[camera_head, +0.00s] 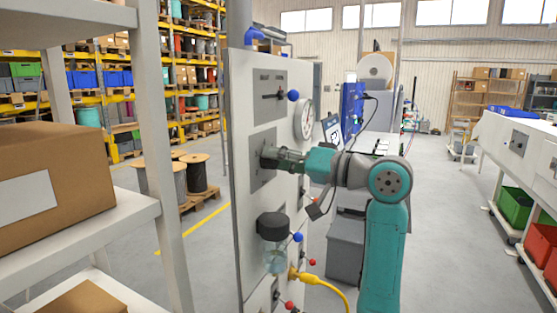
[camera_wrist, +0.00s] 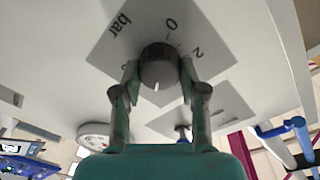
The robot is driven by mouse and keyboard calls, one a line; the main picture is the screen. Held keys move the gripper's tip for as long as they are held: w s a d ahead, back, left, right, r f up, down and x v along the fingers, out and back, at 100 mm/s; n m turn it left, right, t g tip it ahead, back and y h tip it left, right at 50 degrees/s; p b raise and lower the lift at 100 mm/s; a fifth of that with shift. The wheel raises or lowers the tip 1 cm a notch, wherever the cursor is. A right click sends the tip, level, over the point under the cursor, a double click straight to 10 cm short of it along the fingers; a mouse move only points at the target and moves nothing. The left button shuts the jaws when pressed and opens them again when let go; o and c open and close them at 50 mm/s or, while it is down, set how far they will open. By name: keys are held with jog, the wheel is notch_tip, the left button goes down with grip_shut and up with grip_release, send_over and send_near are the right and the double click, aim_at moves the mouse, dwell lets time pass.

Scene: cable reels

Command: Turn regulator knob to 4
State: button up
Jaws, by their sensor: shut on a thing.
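The dark round regulator knob (camera_wrist: 158,62) sits on a grey square dial plate (camera_wrist: 110,45) with "bar", "0" and "2" readable. Another digit beside the left finger is partly hidden, and the rest of the scale is covered. The knob's white mark points down in the wrist view, towards my palm, between the fingers. My gripper (camera_wrist: 160,72) has one finger on each side of the knob and is shut on it. In the head view my gripper (camera_head: 287,159) reaches the knob (camera_head: 268,157) from the right, at the plate (camera_head: 263,180) on the upright white panel (camera_head: 242,100).
Above the knob is a blue-tipped lever (camera_head: 292,95), with a round gauge (camera_head: 305,119) on the panel's side. Below are a black-topped filter bowl (camera_head: 273,227) and a yellow hose (camera_head: 322,281). A shelf with cardboard boxes (camera_head: 50,185) stands close at left.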

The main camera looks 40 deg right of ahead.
jog(key=n, duration=1.1)
jog(key=shift+a+y, duration=0.1)
jog(key=shift+y, duration=0.2)
jog(key=shift+f+n, duration=0.1)
jog(key=shift+n, duration=0.2)
jog(key=o, duration=1.1)
jog(key=shift+o, duration=0.2)
jog(key=shift+s, duration=0.15)
jog(key=v, duration=1.1)
jog(key=shift+s+f, duration=0.2)
jog(key=shift+s, duration=0.2)
